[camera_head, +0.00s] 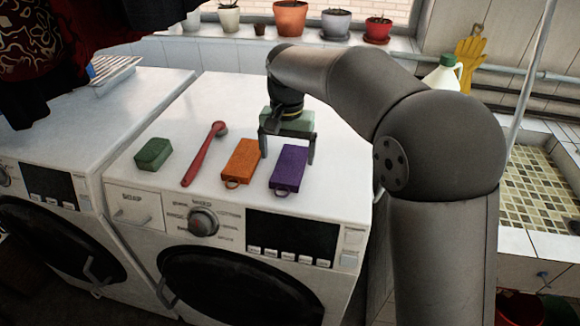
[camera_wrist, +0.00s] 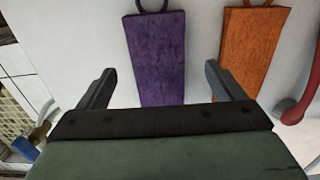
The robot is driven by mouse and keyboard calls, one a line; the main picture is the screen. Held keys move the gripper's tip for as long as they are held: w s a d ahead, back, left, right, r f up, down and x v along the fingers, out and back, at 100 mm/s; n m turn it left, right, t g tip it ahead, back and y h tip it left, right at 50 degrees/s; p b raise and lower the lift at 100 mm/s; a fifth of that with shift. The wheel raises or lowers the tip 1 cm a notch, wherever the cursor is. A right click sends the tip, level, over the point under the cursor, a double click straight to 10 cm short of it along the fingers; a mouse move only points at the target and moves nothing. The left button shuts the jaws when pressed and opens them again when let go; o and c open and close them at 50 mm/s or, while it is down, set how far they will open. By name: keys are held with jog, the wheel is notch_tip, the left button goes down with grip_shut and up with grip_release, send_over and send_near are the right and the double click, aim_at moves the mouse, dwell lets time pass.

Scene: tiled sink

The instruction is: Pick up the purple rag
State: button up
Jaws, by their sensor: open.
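The purple rag (camera_head: 289,168) is a flat rectangular block with a small loop at its front end. It lies on top of the white washing machine, near the front edge. My gripper (camera_head: 287,160) is open and empty above the machine, just behind and around the far end of the purple rag. In the wrist view the purple rag (camera_wrist: 157,55) lies between and ahead of the two fingers of my gripper (camera_wrist: 160,80). I cannot tell how high the fingertips are above the machine top.
An orange rag (camera_head: 240,161) lies close on the left of the purple one, and in the wrist view it (camera_wrist: 253,45) is near one finger. A red brush-like tool (camera_head: 204,155) and a green sponge (camera_head: 153,154) lie further left. Potted plants (camera_head: 290,18) line the back ledge.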

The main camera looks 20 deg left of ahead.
aim_at(289, 167)
jog(key=f, duration=0.4)
jog(key=shift+w+d, duration=0.15)
jog(key=shift+w, duration=0.15)
jog(key=c, duration=1.1)
jog(key=shift+r, duration=0.15)
jog(key=shift+r, duration=0.25)
notch_tip(289, 167, up, 2)
jog(key=shift+r, duration=0.15)
jog(key=s+d+r+b, duration=0.1)
jog(key=s+d+r, duration=0.1)
jog(key=d+r, duration=0.1)
jog(key=s+d+r, duration=0.3)
jog(key=d, duration=0.1)
jog(key=s+d+r+b, duration=0.1)
jog(key=s+d+r, duration=0.1)
jog(key=d+r, duration=0.2)
jog(key=shift+s+d+b, duration=0.35)
jog(key=shift+s, duration=0.05)
